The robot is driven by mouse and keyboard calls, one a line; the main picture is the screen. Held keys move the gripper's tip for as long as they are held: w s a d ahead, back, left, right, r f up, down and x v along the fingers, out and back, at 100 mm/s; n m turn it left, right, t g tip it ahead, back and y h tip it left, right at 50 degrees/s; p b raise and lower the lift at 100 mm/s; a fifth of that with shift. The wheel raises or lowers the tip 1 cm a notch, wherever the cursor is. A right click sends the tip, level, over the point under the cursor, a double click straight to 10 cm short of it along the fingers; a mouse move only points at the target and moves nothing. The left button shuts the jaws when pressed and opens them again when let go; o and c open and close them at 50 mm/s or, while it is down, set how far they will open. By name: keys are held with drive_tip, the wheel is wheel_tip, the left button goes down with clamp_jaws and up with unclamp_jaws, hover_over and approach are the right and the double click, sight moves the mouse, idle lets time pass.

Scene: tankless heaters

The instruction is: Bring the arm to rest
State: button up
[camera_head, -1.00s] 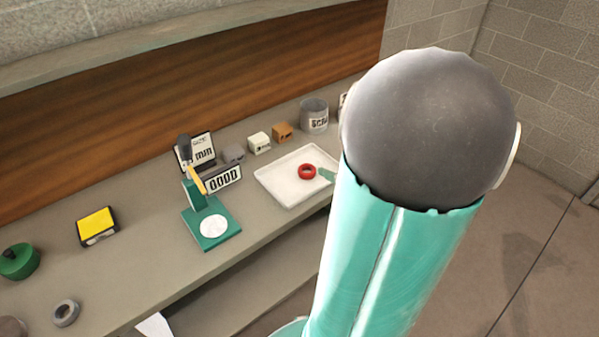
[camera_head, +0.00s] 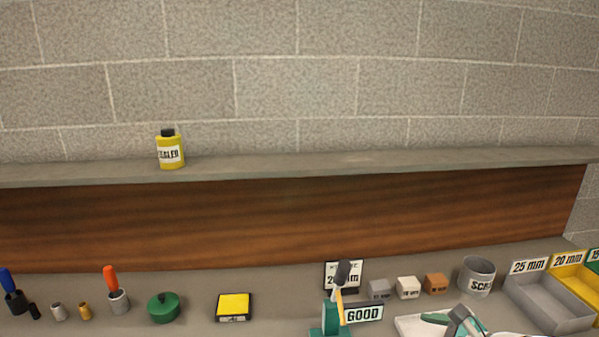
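A teal and grey piece at the bottom edge, over the white tray (camera_head: 408,325), looks like my gripper (camera_head: 455,321). Its fingers are too small and cut off to tell whether they are open or shut, or whether anything is between them. The rest of my arm is almost wholly out of view.
A green press (camera_head: 330,318) with a GOOD sign (camera_head: 363,314) stands left of the tray. Small blocks (camera_head: 408,288) and a scrap can (camera_head: 477,276) sit behind it. Labelled bins (camera_head: 548,303) are at right. A shelf (camera_head: 300,166) holds a yellow bottle (camera_head: 170,152).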

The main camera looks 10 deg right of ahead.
drive_tip(key=s+a+r+n+g+h, duration=0.2)
drive_tip(key=s+a+r+n, duration=0.1)
drive_tip(key=a+n, duration=0.6)
drive_tip(key=s+a+r+n+g+h, duration=0.2)
drive_tip(key=a+n, duration=0.7)
drive_tip(key=n, duration=0.8)
drive_tip(key=shift+s+a+r+g, duration=0.25)
drive_tip(key=shift+s+r+g, duration=0.25)
drive_tip(key=shift+s+r, duration=0.35)
drive_tip(key=shift+w, duration=0.1)
